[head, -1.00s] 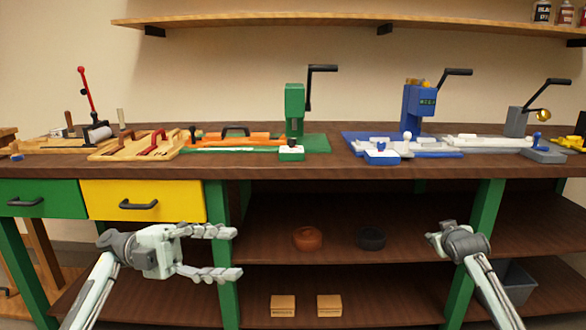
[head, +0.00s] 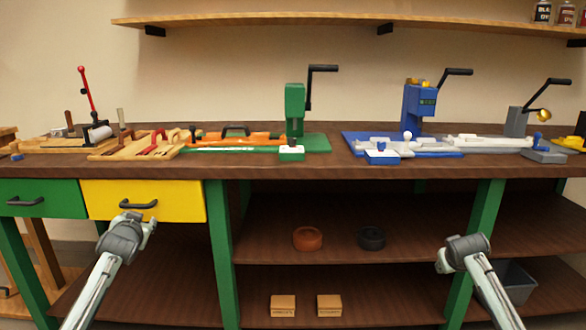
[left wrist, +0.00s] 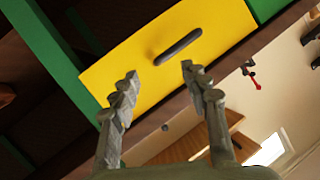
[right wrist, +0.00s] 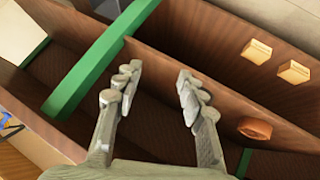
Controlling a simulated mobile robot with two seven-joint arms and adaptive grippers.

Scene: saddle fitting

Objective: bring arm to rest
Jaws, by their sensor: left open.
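My left arm (head: 108,262) comes in from the left in the head view, and its wrist stands in front of the yellow drawer.
The workbench (head: 290,168) carries a green press (head: 295,110), a blue press (head: 418,108) and several fixtures. The shelves below hold a brown ring (head: 307,239), a black ring (head: 371,238) and two small boxes (head: 283,305). A green leg (head: 484,215) stands near my right arm.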

